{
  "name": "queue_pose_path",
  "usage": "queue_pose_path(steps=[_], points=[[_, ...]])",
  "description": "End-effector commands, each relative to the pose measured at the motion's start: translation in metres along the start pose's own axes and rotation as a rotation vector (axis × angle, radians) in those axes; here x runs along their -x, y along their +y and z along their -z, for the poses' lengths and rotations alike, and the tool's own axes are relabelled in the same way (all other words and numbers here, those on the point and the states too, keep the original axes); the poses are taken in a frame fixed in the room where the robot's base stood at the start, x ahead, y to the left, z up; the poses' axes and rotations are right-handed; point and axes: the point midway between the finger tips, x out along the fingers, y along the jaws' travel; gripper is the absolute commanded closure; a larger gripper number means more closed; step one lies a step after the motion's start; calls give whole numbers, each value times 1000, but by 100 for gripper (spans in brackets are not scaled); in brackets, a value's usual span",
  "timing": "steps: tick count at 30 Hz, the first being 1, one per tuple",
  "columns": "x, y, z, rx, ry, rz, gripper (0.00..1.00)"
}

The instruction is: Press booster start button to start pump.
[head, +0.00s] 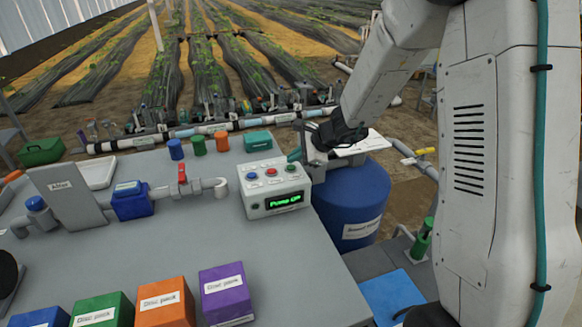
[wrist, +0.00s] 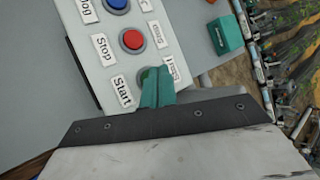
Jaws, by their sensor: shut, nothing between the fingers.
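The control box (head: 274,192) stands at the right edge of the grey bench, with blue, red and green buttons on its sloped face. The green start button (head: 290,168) is at the right end. In the wrist view, the "Start" label (wrist: 122,92) lies beside it, and the red stop button (wrist: 132,40) is further up. My gripper (wrist: 157,84) is shut and empty, its teal fingertips over the green button and hiding most of it. Whether they touch it, I cannot tell. The display (head: 285,200) shows green text beginning "Pump"; its ending is unclear.
A blue barrel (head: 349,205) stands right of the bench, below my arm. A teal box (head: 258,141) lies behind the control box. A red-handled valve (head: 182,180) and pipe are to its left. Labelled packs, such as the purple one (head: 226,293), line the front.

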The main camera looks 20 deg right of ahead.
Motion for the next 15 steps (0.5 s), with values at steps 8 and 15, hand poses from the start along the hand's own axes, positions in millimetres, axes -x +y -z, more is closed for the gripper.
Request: queue_pose_path(steps=[8,15], points=[[-4,3,3,-1,0,0,100],[-4,4,3,-1,0,0,100]])
